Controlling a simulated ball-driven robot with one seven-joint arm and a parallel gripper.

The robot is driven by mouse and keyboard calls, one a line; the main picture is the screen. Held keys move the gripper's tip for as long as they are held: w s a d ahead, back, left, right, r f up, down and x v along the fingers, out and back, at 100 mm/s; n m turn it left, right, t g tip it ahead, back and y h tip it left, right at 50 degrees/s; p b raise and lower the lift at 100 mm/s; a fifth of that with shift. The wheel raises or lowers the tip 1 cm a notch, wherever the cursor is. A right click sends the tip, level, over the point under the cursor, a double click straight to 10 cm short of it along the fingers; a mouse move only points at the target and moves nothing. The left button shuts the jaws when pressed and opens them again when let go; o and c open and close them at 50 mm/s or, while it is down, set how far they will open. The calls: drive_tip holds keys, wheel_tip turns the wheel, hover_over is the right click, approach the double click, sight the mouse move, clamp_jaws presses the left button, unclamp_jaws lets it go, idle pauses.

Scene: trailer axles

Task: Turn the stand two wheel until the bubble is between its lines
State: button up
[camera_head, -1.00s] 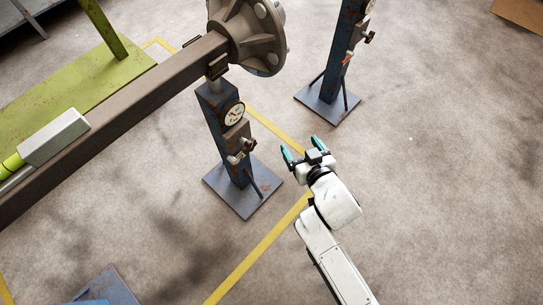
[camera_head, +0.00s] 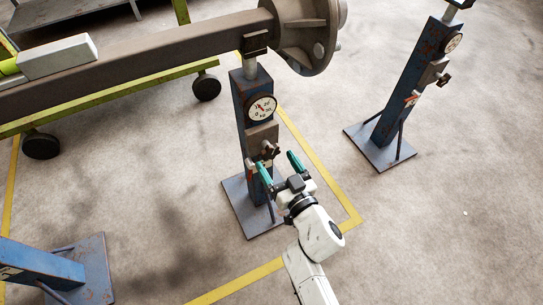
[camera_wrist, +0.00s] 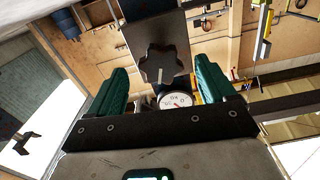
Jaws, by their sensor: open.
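A blue stand (camera_head: 255,100) with a round dial (camera_head: 262,109) stands under the axle beam's hub end. No number that names it is legible. Its dark star-shaped wheel (camera_head: 270,150) is on the column below the dial. My gripper (camera_head: 280,166) is open and empty, just in front of this wheel. In the wrist view the wheel (camera_wrist: 161,62) shows between and beyond the two green fingers, with the dial (camera_wrist: 176,100) near it.
The brown axle beam (camera_head: 160,48) with its hub (camera_head: 305,32) spans above the stand. Another blue stand (camera_head: 405,85) is at right, and another (camera_head: 40,262) at lower left. A green wheeled frame (camera_head: 130,92) is behind.

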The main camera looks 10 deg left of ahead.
sight(272, 156)
drive_tip(key=shift+b+x, duration=0.7)
drive_tip(key=shift+x, duration=1.55)
drive_tip(key=c, duration=1)
drive_tip(key=shift+o, duration=0.2)
drive_tip(key=shift+n, duration=0.4)
